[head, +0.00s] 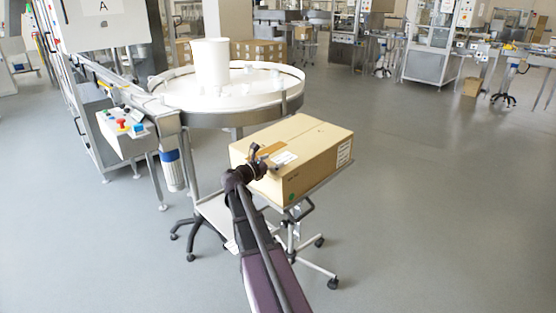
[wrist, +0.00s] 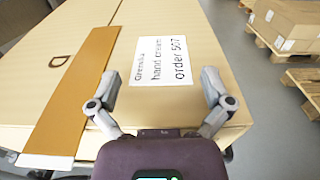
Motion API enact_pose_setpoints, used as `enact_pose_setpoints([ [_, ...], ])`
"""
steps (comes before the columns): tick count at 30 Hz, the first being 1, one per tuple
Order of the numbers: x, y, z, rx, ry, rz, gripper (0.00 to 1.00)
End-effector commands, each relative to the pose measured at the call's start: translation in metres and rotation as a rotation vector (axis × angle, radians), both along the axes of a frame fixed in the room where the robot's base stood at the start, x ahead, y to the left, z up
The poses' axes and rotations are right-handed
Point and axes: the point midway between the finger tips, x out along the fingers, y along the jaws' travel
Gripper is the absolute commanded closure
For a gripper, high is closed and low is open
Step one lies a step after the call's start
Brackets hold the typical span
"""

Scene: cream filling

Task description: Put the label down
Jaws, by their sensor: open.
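The label (wrist: 163,60) is a white rectangle printed "Grenelia hand cream order 507". In the wrist view it lies on top of the cardboard box (wrist: 65,40), right of a brown tape strip (wrist: 75,105). In the head view the label (head: 284,158) is a small white patch on the box (head: 310,150). My gripper (wrist: 160,83) is open, with one finger on each side of the label's near part. The fingers look apart from the label's edges. In the head view my gripper (head: 265,160) is over the near left part of the box top.
The box rests on a wheeled stand (head: 315,197). A round turntable (head: 285,98) with a white tub (head: 211,63) stands behind it. A control box with buttons (head: 125,128) is at the left. Open grey floor (head: 440,220) lies to the right.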

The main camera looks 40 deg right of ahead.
Motion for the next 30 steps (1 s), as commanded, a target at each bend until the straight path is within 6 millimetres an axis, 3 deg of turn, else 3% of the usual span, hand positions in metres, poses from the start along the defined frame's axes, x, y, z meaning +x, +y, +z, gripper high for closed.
enact_pose_setpoints([
  [15, -0.008, 0.082, 0.000, -0.002, 0.001, 0.003, 0.00],
  [21, -0.009, 0.098, 0.000, -0.002, 0.002, 0.002, 0.00],
  [30, -0.010, 0.103, 0.000, -0.002, 0.002, 0.000, 0.00],
])
